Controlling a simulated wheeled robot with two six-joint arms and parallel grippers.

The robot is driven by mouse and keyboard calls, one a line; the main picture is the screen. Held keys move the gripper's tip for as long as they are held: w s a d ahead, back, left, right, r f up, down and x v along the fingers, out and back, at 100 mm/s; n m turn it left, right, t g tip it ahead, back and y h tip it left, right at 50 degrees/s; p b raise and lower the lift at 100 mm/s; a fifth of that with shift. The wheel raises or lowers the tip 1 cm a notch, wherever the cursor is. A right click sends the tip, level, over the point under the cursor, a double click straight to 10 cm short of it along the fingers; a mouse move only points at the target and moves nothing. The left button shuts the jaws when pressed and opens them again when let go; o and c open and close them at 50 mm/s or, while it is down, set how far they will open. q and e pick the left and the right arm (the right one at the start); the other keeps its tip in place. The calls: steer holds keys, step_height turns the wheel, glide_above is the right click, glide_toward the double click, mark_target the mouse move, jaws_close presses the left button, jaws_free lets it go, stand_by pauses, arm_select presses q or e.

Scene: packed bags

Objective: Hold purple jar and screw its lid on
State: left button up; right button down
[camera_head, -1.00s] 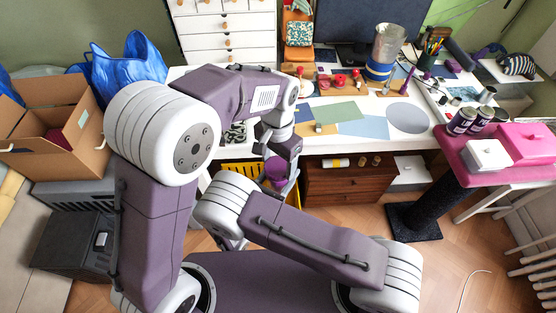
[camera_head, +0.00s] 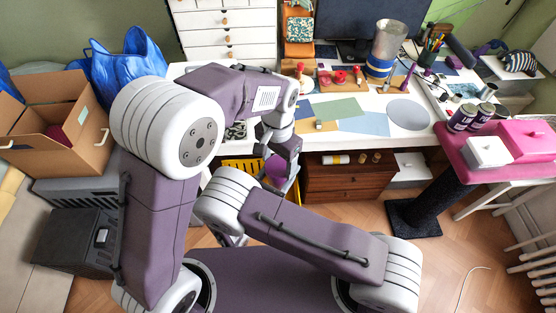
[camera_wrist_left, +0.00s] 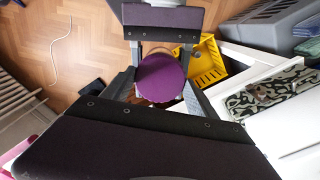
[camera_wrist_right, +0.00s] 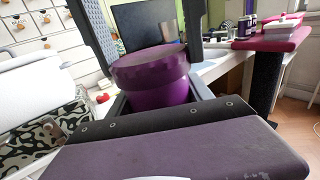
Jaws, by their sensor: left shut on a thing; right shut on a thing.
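The purple jar (camera_wrist_right: 160,94) stands upright in the right wrist view, with its wider purple lid (camera_wrist_right: 150,66) on top. I cannot tell whether the lid is fully seated. My left gripper (camera_wrist_left: 161,78) is shut on the lid, its fingers on either side of the round purple top. My right gripper (camera_wrist_right: 163,101) is shut on the jar below the lid. In the head view the left gripper (camera_head: 285,147) hangs over the purple jar (camera_head: 275,168), which is partly hidden. The right gripper is mostly hidden there behind my arm.
The white desk (camera_head: 440,105) stands behind the jar, with papers, jars and tools on it. A yellow crate (camera_head: 243,166) and a brown drawer cabinet (camera_head: 345,183) are close by below. A pink-topped stand (camera_head: 455,148) is at right. A cardboard box (camera_head: 50,120) is at left.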

arm_select(q)
steer(key=shift+f, duration=0.25)
steer(key=m, duration=1.7)
steer(key=shift+m, duration=0.4)
steer(key=m, duration=0.6)
steer(key=shift+m, duration=0.3)
steer(key=m, duration=0.8)
